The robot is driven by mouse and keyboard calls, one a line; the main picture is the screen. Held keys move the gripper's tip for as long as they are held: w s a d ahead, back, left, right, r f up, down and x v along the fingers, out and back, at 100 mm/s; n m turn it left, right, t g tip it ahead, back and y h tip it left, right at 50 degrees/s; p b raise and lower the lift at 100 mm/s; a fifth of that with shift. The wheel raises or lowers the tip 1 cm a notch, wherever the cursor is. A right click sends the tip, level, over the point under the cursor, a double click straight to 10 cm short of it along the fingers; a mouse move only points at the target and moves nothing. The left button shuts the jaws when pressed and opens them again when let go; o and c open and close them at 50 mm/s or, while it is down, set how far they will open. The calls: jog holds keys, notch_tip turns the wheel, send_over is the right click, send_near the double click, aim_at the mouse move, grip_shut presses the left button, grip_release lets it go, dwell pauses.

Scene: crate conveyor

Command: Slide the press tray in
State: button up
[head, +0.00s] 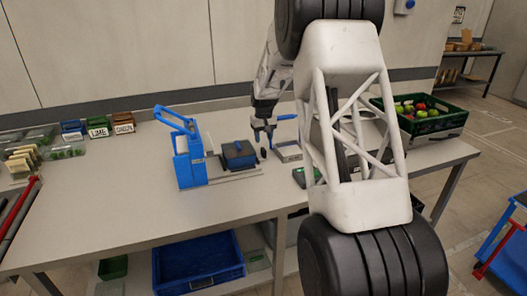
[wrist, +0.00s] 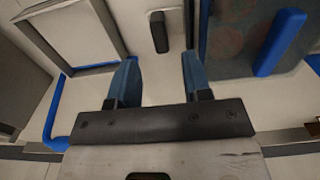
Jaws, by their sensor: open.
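The blue press (head: 188,158) stands on the table, with its lever arm raised at the upper left. A dark block with a blue bar on top, seemingly the press tray (head: 238,155), sits on the base to its right. It fills the upper right of the wrist view (wrist: 235,40). A small dark upright knob (head: 263,153) stands at its right end. My gripper (head: 263,137) is open and points down above the knob. In the wrist view the knob (wrist: 158,32) shows beyond the blue fingertips, roughly between them and apart from both.
A shallow grey frame (head: 289,153) lies right of the press, close to my gripper. Small labelled bins (head: 97,128) stand at the back left. A green crate of fruit (head: 423,119) is at the right.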

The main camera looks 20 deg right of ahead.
aim_at(263, 149)
jog(key=shift+f, duration=3.3)
jog(key=shift+c, duration=0.3)
grip_shut()
